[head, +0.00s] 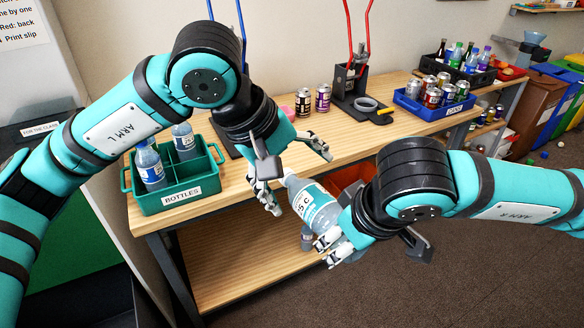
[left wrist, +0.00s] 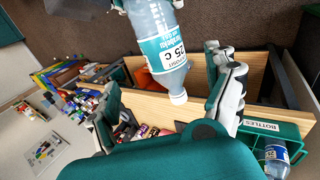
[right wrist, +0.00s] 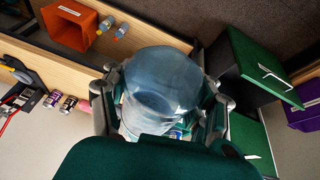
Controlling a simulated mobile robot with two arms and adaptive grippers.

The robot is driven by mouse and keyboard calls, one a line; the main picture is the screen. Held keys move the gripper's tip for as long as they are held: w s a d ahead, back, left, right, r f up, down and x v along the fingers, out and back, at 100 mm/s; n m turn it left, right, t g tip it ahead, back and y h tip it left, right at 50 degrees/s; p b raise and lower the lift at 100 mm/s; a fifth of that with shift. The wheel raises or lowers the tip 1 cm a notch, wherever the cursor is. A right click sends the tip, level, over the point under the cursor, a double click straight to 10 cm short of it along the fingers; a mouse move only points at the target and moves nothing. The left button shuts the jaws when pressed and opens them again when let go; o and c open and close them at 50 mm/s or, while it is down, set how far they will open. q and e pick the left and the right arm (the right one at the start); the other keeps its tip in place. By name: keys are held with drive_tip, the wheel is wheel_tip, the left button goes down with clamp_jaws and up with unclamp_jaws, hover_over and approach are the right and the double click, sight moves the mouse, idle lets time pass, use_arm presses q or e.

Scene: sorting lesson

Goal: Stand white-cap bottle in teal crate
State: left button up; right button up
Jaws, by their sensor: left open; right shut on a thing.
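The white-cap bottle (head: 314,203), clear with a teal and white label, is tilted in the air in front of the bench. My right gripper (head: 332,240) is shut on its lower end; the bottle's base faces the right wrist view (right wrist: 160,85). Its white cap (left wrist: 178,97) points between the fingers of my left gripper (left wrist: 222,90), which is open and apart from it. In the head view the left gripper (head: 290,170) is just up and left of the bottle's neck. The teal crate (head: 178,205), marked BOTTLES, stands on the bench's left end with two bottles in its compartments.
Drink cans (head: 312,99) stand behind on the bench (head: 300,152). A blue bin of cans (head: 432,106) and a black crate of bottles (head: 457,72) are at the far right. An orange bin (head: 350,176) sits below, behind my right arm.

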sight(320, 205)
use_arm(q)
drive_tip(key=x, duration=1)
drive_tip(key=shift+w+f, duration=0.1)
drive_tip(key=shift+f, duration=0.1)
drive_tip(key=shift+c, duration=0.3)
drive_tip(key=shift+d, duration=0.1)
drive_tip(key=c, duration=0.9)
drive_tip(key=shift+r, duration=0.15)
drive_tip(key=c, duration=0.3)
use_arm(e)
drive_tip(key=shift+s+a, duration=0.1)
drive_tip(key=shift+a, duration=0.05)
use_arm(q)
drive_tip(key=shift+d, duration=0.1)
drive_tip(key=shift+c, duration=0.2)
use_arm(e)
drive_tip(key=o, duration=1.3)
